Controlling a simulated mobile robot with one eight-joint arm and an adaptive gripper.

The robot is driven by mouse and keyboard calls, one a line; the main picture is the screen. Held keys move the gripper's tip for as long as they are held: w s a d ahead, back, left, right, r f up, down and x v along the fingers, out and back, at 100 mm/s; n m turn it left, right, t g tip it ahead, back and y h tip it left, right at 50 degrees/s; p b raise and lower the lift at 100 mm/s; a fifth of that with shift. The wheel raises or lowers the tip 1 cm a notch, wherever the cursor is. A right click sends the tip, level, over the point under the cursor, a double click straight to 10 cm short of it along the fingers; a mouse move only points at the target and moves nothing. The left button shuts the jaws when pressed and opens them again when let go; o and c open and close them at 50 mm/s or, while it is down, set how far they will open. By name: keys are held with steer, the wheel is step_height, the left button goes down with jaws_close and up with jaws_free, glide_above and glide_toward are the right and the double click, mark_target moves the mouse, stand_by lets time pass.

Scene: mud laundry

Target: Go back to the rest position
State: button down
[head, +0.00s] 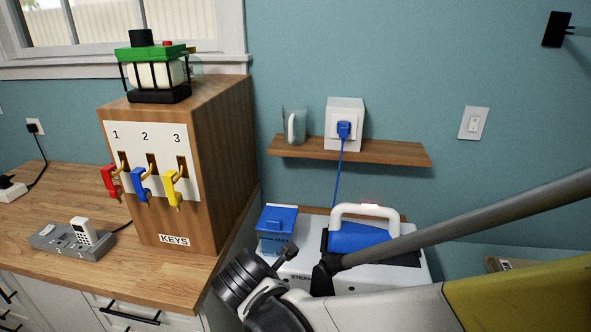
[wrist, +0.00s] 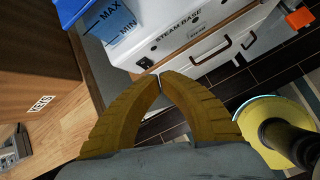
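My gripper (wrist: 158,74) shows in the wrist view with its two ribbed yellow-brown fingers curved together, tips meeting or almost touching. Nothing shows between them. Beyond the tips is the white steam base (wrist: 205,30), apart from the fingers as far as I can see. In the head view grey and black parts of my arm cross the lower right, in front of the steam base (head: 300,268). The fingertips cannot be made out there.
A blue tank (head: 277,222) and a white-handled blue iron (head: 362,236) are on the steam base. The wooden key cabinet (head: 222,150) stands left on the counter (head: 40,200), holding red, blue and yellow keys. A wall shelf (head: 385,153) is behind. Dark floor (wrist: 255,70) lies below.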

steer(key=s+d+r+m, duration=0.2)
steer(key=s+d+m, duration=0.2)
steer(key=d+m, duration=0.4)
steer(key=s+d+r+m, duration=0.3)
steer(key=d+m, duration=0.6)
steer(key=m, duration=0.3)
steer(key=s+d+r+m+y, duration=0.1)
steer(key=s+d+r+m, duration=0.2)
steer(key=d+m, duration=0.5)
steer(key=shift+s+d+r+m, duration=0.25)
steer(key=shift+s+d+m, duration=0.1)
steer(key=shift+s+m, duration=0.6)
